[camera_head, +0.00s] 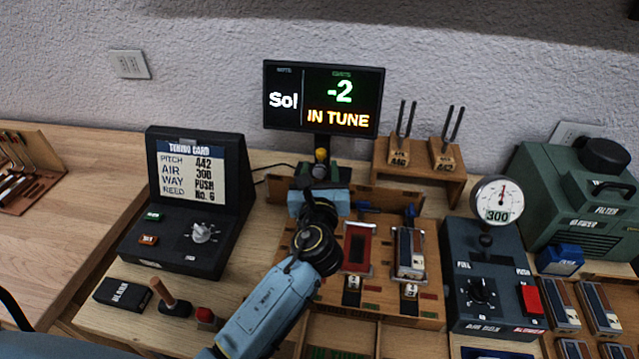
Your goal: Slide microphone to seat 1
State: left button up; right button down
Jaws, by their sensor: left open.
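What looks like the microphone (321,157), a small upright piece with a yellowish top, stands below the tuner display. My left gripper (321,182) is open right at it, and its jaws and wrist hide the lower part. I cannot tell whether the fingers touch it. My left arm reaches up from the bottom across the wooden reed board (385,303). The board's left part is hidden behind the arm, and I cannot make out a mark for seat 1. A red-centred frame (358,249) and a metal reed block (409,252) sit on the board. My right gripper is out of view.
The tuner display (322,97) reads "Sol", "-2", "IN TUNE". A black tuning-card console (190,205) stands left. A fork stand (420,172) is behind the board. The air box (487,285) with its gauge (498,202) stands right. A green blower (570,205) is farther right.

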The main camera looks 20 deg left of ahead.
pick_arm(q)
jog(key=v, duration=0.5)
jog(key=shift+s, duration=0.1)
dwell(0.3)
